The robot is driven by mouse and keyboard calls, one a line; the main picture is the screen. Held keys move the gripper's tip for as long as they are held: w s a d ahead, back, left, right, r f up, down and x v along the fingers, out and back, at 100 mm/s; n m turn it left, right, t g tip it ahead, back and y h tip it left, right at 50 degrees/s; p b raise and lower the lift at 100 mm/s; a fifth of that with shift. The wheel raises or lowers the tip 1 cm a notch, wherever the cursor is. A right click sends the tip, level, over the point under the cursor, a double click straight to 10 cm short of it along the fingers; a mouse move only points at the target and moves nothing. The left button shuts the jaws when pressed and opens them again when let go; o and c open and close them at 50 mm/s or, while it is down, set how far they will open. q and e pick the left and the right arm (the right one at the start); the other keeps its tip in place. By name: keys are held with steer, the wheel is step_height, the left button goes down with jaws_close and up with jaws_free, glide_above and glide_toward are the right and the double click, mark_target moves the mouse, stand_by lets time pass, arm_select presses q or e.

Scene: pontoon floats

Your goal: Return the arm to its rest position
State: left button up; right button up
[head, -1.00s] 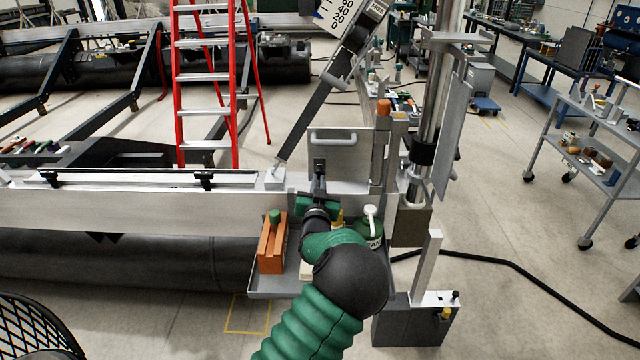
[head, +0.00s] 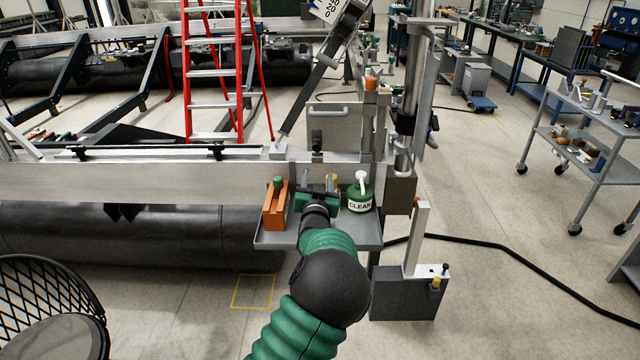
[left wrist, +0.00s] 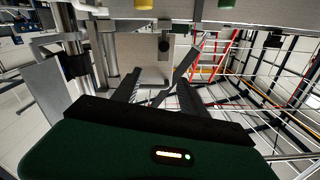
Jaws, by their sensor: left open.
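My left arm, green and black, comes up from the bottom middle of the head view. Its gripper (head: 318,182) is over the grey tray, between the orange holder and the green bottle. In the left wrist view the two dark fingers of this gripper (left wrist: 158,90) stand apart, with nothing held between them. Beyond the fingers are a grey plate (left wrist: 158,75) and a small dark knob. My arm hides part of the tray. My right gripper is in neither view.
The grey tray (head: 270,239) carries an orange holder (head: 275,207) and a green bottle marked CLEAN (head: 359,196). A silver beam (head: 120,185) runs left above a black float (head: 130,235). A red ladder (head: 212,75) stands behind. Clear floor lies right, crossed by a black hose (head: 500,250).

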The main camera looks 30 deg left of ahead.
arm_select(q)
steer(key=s+d+f+g+h, duration=0.55)
steer(key=s+d+f, duration=0.35)
steer(key=s+f, duration=0.35)
steer(key=s+d+f+m+g+h, duration=0.2)
steer(key=s+d, duration=0.4)
steer(key=s, duration=0.5)
steer(key=s+d+f+m+g+h, duration=0.1)
steer(key=s+d+f+g, duration=0.3)
steer(key=s, duration=0.8)
steer(key=d+g+h, duration=0.1)
steer(key=d, duration=0.1)
steer(key=shift+d+m, duration=0.3)
steer(key=shift+m, duration=0.1)
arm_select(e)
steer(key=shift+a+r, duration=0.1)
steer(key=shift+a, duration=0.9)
arm_select(q)
steer(key=shift+d+g, duration=0.25)
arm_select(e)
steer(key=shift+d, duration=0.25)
